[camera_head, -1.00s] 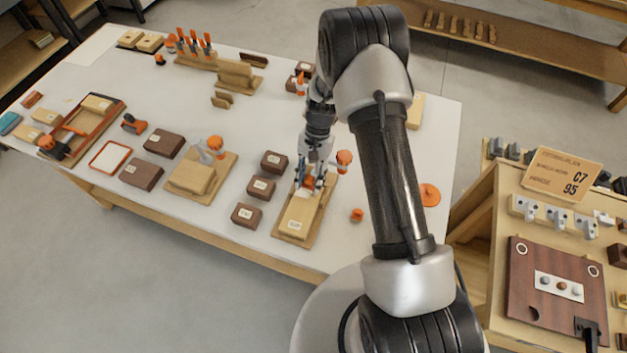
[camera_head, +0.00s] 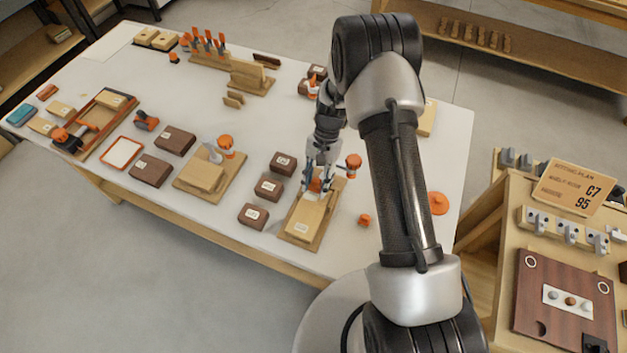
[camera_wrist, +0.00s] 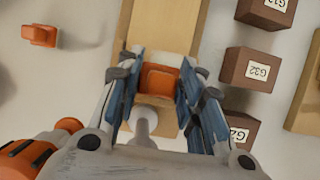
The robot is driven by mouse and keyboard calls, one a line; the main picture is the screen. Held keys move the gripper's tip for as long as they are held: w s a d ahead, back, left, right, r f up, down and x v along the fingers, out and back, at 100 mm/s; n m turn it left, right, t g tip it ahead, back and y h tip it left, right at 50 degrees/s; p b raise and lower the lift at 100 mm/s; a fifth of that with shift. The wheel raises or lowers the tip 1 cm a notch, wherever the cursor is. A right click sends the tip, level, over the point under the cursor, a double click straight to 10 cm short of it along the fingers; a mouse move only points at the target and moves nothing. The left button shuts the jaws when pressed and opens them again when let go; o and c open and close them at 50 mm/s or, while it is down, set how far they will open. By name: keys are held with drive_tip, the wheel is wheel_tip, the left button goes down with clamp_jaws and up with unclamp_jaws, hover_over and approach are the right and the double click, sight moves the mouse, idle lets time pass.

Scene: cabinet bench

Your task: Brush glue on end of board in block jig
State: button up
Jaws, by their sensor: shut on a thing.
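My gripper (camera_head: 318,180) is over the far end of a wooden jig (camera_head: 318,236) near the table's front edge. A pale board (camera_head: 303,215) with a small label lies lengthwise on the jig. The wrist view also shows the board (camera_wrist: 163,25) running away at the top. My gripper (camera_wrist: 160,85) is shut on an orange piece (camera_wrist: 159,79) at the board's near end in that view. A white rounded part (camera_wrist: 143,122) shows just below it. The fingers hide parts of the piece's sides. I cannot tell whether it touches the board, and no bristles or glue are distinct.
Dark brown labelled blocks (camera_head: 268,189) stand in a row left of the jig. An orange knob (camera_head: 353,160) is close to my gripper's right. A small orange piece (camera_head: 365,219) lies right of the jig. A second jig (camera_head: 222,187) with a clamp stands farther left.

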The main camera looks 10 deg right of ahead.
drive_tip(key=shift+s+d+f, duration=0.1)
drive_tip(key=shift+s+d, duration=0.5)
drive_tip(key=shift+d, duration=0.25)
drive_tip(key=shift+a, duration=0.15)
drive_tip(key=shift+w+a, duration=0.75)
drive_tip(key=shift+a, duration=0.2)
drive_tip(key=shift+d, duration=0.15)
drive_tip(key=shift+s+d, duration=0.8)
drive_tip(key=shift+d, duration=0.15)
drive_tip(key=shift+f, duration=0.1)
drive_tip(key=shift+s, duration=0.1)
